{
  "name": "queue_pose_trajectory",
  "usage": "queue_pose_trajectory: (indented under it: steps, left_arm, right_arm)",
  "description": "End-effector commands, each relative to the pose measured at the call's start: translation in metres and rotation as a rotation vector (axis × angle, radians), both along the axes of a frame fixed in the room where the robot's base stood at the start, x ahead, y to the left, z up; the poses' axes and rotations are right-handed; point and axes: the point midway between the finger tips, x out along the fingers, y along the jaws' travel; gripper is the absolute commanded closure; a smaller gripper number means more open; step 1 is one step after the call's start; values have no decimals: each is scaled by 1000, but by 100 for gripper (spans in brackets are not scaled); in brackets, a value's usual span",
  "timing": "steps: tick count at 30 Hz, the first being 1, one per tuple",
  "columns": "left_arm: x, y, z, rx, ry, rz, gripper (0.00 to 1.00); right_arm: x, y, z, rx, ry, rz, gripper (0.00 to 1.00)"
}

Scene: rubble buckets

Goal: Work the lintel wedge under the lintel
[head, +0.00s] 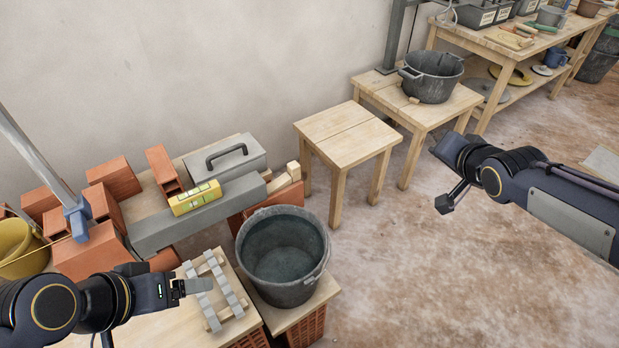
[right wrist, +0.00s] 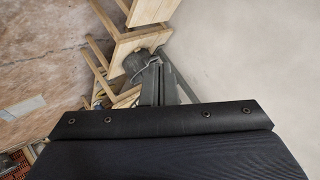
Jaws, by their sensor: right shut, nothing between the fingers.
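The lintel (head: 195,215) is a long grey beam lying across the brickwork near the wall, with a yellow spirit level (head: 195,198) on top. My left gripper (head: 178,287) is low at the left, in front of the lintel and apart from it. My right gripper (head: 445,203) is shut and empty, in the air at the right.
A dark bucket (head: 283,255) stands right of the rack. A grey toolbox (head: 225,160) and red bricks (head: 113,177) surround the lintel. An empty wooden table (head: 347,135) and a black tub (head: 431,76) are farther back. The floor at centre right is clear.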

Motion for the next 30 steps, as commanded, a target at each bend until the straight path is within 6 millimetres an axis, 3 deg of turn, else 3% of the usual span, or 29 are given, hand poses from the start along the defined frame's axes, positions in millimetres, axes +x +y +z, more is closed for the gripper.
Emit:
queue_pose_trajectory:
  steps: [1,4,7,10,15,19,24,30]
  left_arm:
    - [0,0,-27,0,0,0,24]
    - [0,0,-62,0,0,0,24]
    - [0,0,-97,0,1,0,24]
    - [0,0,-125,0,1,0,24]
    - [0,0,-156,0,0,0,24]
    - [0,0,-163,0,0,0,24]
    - [0,0,-166,0,0,0,24]
    - [0,0,-176,0,0,0,24]
  right_arm:
    - [25,5,-31,39,-32,5,100]
    - [79,24,-71,171,-128,34,100]
    - [127,55,-120,367,-200,107,100]
    - [156,90,-170,584,-220,203,100]
    - [169,135,-233,885,-170,347,100]
    - [168,150,-253,1001,-129,403,100]
    - [173,163,-255,1031,-118,423,100]
    - [198,191,-256,1029,-118,422,100]
